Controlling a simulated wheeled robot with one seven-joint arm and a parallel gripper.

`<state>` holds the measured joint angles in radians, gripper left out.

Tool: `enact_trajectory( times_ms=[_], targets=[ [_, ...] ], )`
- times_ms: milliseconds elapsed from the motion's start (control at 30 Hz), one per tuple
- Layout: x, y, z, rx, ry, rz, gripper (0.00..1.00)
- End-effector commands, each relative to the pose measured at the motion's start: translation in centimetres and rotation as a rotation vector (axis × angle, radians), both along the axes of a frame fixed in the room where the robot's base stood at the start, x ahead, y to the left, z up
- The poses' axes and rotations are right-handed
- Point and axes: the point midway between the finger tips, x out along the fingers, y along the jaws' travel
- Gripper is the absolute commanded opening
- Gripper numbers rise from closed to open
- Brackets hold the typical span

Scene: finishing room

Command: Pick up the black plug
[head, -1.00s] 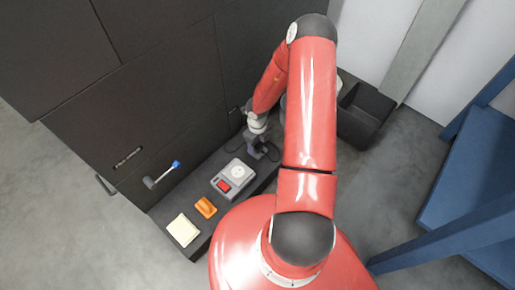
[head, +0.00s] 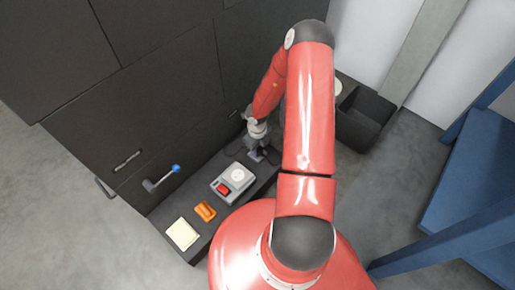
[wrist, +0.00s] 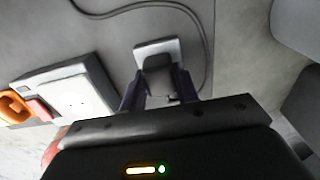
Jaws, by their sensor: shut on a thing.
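The black plug (wrist: 158,82) is between the two fingers of my gripper (wrist: 160,95) in the wrist view. The fingers are shut on its sides. A light grey square piece (wrist: 146,47) shows just beyond the plug; I cannot tell whether the plug touches it. A dark cord (wrist: 207,45) loops around on the grey surface. In the head view my gripper (head: 262,156) is low over the far part of the dark bench, and the plug cannot be made out there.
A grey box with a red switch and a round pale socket (head: 237,174) sits on the dark bench (head: 201,249). An orange item (head: 205,211) and a cream pad (head: 182,234) lie nearer. A blue-tipped lever (head: 163,178) sticks out from the cabinet. A black bin (head: 365,118) stands right.

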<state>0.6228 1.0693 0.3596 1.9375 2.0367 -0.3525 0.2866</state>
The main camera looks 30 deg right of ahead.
Motion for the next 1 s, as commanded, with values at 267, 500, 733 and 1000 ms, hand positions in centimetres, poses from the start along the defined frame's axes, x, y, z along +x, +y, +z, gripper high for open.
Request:
enact_trajectory(
  times_ms=[267, 500, 733, 1000],
  targets=[
    [0.1, -0.1, 4.4, -0.001, -0.004, -0.003, 0.10],
    [0.1, -0.2, 11.5, -0.001, -0.005, -0.003, 0.10],
    [0.1, -0.1, 16.9, -0.001, -0.003, -0.002, 0.10],
    [0.0, -0.1, 19.6, -0.001, 0.000, -0.001, 0.10]
  ],
)
